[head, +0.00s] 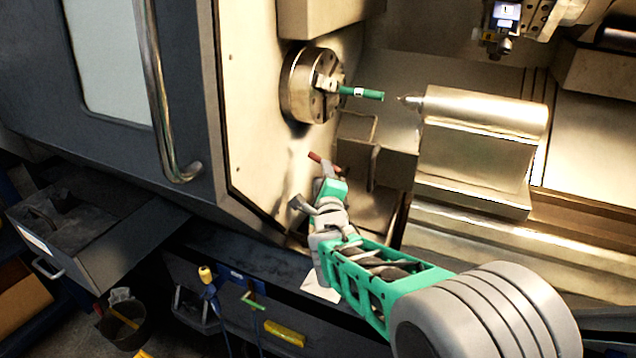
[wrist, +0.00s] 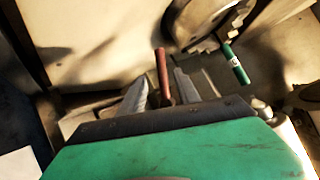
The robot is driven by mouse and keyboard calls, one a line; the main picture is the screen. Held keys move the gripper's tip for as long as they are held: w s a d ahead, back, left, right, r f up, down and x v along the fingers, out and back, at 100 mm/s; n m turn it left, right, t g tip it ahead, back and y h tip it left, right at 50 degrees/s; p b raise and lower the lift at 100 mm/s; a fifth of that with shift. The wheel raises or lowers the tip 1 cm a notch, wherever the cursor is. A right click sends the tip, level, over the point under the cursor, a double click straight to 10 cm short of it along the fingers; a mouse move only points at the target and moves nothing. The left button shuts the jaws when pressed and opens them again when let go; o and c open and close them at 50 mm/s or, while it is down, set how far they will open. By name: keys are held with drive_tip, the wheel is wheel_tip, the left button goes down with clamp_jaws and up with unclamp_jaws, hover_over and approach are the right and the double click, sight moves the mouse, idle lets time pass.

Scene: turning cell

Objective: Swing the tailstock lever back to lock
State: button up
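The tailstock (head: 480,135) is a pale metal block with a pointed centre facing the chuck (head: 303,85). A green bar (head: 362,93) sticks out of the chuck, apart from the centre point; it also shows in the wrist view (wrist: 235,64). A slim red-brown handle (head: 316,157) shows at my gripper (head: 326,165), below the chuck. In the wrist view this handle (wrist: 162,68) stands between the spread fingers of my gripper (wrist: 162,84), with gaps beside it. Its base is hidden, so I cannot tell whether it is the tailstock lever. No other lever is clear.
The machine door (head: 110,70) with its long handle (head: 158,90) stands at the left. A tool turret (head: 505,25) hangs at upper right. A drawer (head: 90,225) juts out at lower left. A dark bucket (head: 125,320) stands below it.

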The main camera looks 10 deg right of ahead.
sight(319, 160)
drive_tip(key=shift+m, duration=0.3)
drive_tip(key=w, duration=0.5)
drive_tip(key=w+p, duration=0.1)
drive_tip(key=w, duration=0.2)
drive_tip(key=shift+d+r, duration=0.1)
drive_tip(key=shift+d, duration=0.15)
drive_tip(key=shift+c, duration=0.2)
clamp_jaws()
idle(0.5)
